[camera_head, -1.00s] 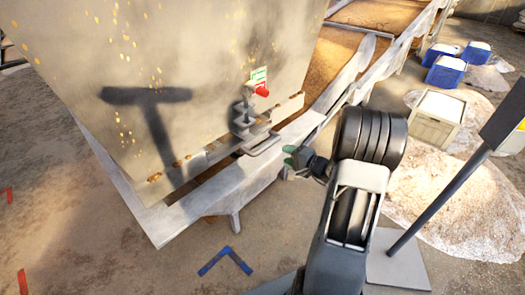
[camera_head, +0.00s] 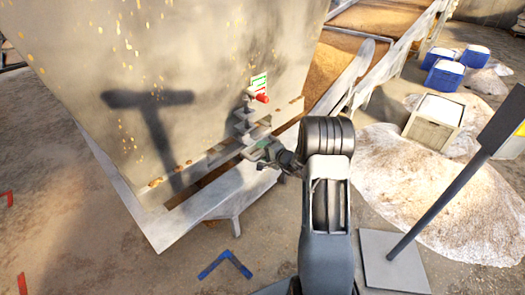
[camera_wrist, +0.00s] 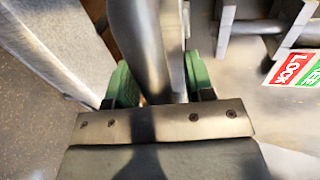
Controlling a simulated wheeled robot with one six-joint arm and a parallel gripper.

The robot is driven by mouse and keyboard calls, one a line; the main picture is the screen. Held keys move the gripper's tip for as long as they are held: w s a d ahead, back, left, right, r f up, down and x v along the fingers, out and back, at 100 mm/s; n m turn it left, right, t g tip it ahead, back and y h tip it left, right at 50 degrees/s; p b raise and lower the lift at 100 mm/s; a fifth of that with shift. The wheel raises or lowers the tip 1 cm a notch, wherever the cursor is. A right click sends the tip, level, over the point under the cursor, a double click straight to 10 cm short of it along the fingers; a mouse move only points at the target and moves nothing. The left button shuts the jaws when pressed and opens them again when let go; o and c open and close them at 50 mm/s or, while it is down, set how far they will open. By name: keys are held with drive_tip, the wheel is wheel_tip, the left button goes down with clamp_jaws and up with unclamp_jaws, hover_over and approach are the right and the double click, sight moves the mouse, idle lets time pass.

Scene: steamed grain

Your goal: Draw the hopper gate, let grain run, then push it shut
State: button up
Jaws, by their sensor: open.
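The large pale hopper (camera_head: 200,80) fills the upper left of the head view. At its lower right edge are a grey gate bracket (camera_head: 244,122) and a gate handle, mostly hidden there by my gripper. My gripper (camera_head: 266,152) is at the handle. In the wrist view, the handle (camera_wrist: 140,30) is a thick grey bar running between the green fingertips of my gripper (camera_wrist: 158,80). The jaws are open around the bar; I cannot tell whether either fingertip touches it.
A pale trough (camera_head: 225,198) runs below the hopper, with brown grain (camera_head: 345,65) behind. Right are a wooden crate (camera_head: 432,122), blue bins (camera_head: 444,75) and pale heaps (camera_head: 440,195). A dark post (camera_head: 440,205) stands near my arm.

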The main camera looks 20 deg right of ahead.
clamp_jaws()
idle(0.5)
